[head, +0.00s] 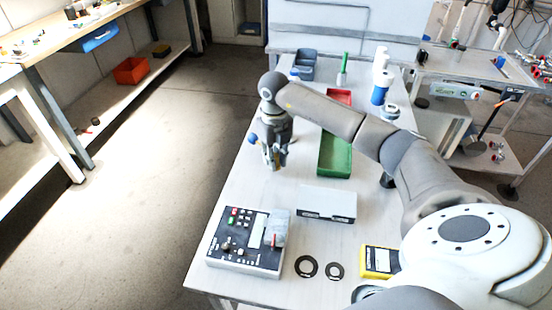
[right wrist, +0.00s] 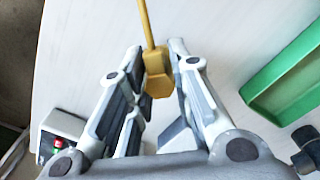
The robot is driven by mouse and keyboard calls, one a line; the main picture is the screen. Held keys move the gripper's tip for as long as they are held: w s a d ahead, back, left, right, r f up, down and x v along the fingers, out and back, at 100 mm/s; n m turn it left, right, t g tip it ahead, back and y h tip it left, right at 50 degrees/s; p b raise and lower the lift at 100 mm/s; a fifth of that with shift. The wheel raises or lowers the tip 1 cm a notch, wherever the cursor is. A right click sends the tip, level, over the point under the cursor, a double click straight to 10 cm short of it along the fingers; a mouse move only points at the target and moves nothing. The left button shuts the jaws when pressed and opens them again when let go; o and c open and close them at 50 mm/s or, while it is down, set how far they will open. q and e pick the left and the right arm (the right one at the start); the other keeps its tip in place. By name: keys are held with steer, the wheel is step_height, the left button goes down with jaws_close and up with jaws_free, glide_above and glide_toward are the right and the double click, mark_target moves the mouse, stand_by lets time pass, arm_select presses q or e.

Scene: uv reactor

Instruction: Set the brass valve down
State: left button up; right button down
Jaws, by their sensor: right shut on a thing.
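The brass valve (right wrist: 158,82) is between the fingers of my right gripper (right wrist: 155,95) in the right wrist view, a yellow-gold body with a long thin stem. My right gripper is shut on it. In the head view my right gripper (head: 274,162) points down over the left side of the white table (head: 225,195); the valve is mostly hidden there by the fingers. I cannot tell how far the valve is above the tabletop. My left gripper is not in view.
A green tray (head: 335,155) lies right of my right gripper. A grey box (head: 326,203) and a control box (head: 243,240) stand nearer. Two black rings (head: 306,266) and a yellow meter (head: 378,261) lie at the front. Bare tabletop surrounds the gripper.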

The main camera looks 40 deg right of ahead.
steer(key=shift+f, duration=1)
steer(key=c, duration=1.3)
jaws_free()
steer(key=shift+s, duration=0.1)
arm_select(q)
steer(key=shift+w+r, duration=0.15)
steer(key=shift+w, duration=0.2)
arm_select(e)
steer(key=shift+r, duration=0.4)
arm_select(q)
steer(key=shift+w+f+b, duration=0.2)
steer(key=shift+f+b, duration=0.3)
steer(key=shift+b, duration=0.05)
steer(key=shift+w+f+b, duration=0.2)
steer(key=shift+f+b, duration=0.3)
arm_select(e)
step_height(320, 180, up, 11)
steer(key=shift+r, duration=0.2)
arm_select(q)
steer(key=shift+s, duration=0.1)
